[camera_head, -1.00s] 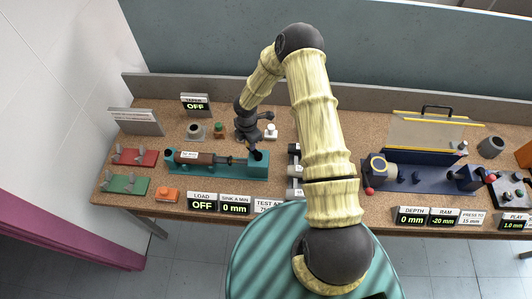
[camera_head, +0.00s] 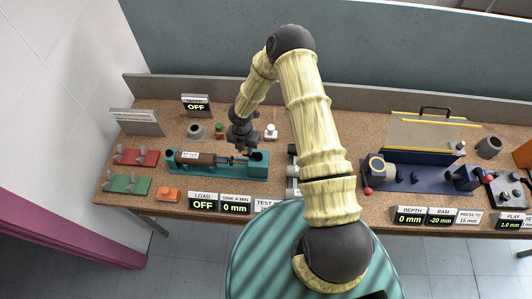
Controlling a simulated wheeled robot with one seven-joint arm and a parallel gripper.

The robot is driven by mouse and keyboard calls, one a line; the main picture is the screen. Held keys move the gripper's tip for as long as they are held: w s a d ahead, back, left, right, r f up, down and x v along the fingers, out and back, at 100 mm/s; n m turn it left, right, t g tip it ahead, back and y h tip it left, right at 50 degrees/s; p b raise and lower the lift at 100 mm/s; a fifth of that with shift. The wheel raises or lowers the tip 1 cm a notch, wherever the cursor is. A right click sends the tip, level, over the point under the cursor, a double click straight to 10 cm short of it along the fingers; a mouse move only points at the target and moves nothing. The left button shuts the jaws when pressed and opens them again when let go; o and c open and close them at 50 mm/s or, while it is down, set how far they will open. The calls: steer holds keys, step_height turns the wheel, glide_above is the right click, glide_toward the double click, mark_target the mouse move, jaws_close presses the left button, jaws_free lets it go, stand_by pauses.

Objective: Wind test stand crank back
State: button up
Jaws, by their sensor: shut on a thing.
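The test stand (camera_head: 225,170) is a teal bench fixture at the left of the workbench. My gripper (camera_head: 243,151) points down over the right part of the stand, at the rod just left of the end block. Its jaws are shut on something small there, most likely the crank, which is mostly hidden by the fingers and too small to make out. The stand's LOAD display (camera_head: 203,202) reads OFF and the SINK display (camera_head: 235,203) reads 0 mm.
Red (camera_head: 135,157) and green (camera_head: 128,184) trays with grey parts and an orange button box (camera_head: 167,195) sit left. A blue press (camera_head: 425,178) stands right. A small white-topped knob (camera_head: 270,132) stands behind the stand. My arm covers the bench's middle.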

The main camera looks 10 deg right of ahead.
steer(key=shift+s+a, duration=0.1)
steer(key=shift+a, duration=0.05)
steer(key=n, duration=0.1)
steer(key=s+n, duration=0.1)
steer(key=n, duration=0.1)
steer(key=n+p, duration=0.1)
steer(key=shift+s+a, duration=0.2)
steer(key=shift+s, duration=0.2)
steer(key=shift+s+n, duration=0.1)
steer(key=shift+n, duration=0.3)
steer(key=n, duration=0.1)
steer(key=s+n+p, duration=0.1)
steer(key=n, duration=0.1)
steer(key=s+n, duration=0.1)
steer(key=shift+d+n, duration=0.25)
steer(key=shift+n, duration=0.05)
steer(key=shift+f, duration=0.1)
steer(key=shift+s, duration=0.1)
steer(key=n, duration=0.1)
steer(key=s+n, duration=0.1)
steer(key=n, duration=0.1)
steer(key=d+n, duration=0.1)
steer(key=n, duration=0.1)
steer(key=shift+s+d, duration=0.1)
steer(key=shift+s, duration=0.25)
